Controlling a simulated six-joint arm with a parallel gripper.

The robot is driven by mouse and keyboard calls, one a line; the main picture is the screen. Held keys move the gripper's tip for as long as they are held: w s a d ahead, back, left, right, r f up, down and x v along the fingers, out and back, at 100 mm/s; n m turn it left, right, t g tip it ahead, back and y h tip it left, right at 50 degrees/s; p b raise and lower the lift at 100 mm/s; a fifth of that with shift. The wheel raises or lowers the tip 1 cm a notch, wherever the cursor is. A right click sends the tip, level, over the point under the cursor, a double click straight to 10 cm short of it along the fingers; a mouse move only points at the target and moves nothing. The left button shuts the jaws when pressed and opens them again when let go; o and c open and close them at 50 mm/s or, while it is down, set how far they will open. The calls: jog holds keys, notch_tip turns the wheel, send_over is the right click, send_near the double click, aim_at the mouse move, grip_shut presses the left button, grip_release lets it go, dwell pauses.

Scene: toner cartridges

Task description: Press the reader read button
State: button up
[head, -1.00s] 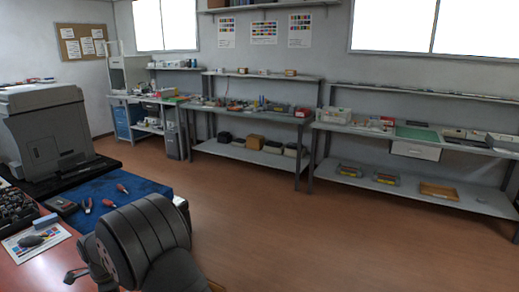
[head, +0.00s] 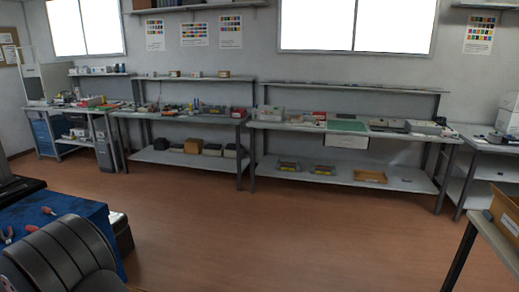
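I cannot make out a reader or its read button among the small items on the benches. The left bench (head: 125,112) and the right bench (head: 262,125) along the far wall hold many small things, too far off to tell apart. A dark ribbed rounded shape (head: 65,262) fills the bottom left corner; it looks like part of my own arm. My gripper is not in view.
Brown floor (head: 270,225) lies open in the middle. A blue-covered table (head: 80,215) with red-handled tools stands at the left. A table (head: 490,232) with a cardboard box (head: 505,213) stands at the right. A white printer (head: 508,118) is at the right wall.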

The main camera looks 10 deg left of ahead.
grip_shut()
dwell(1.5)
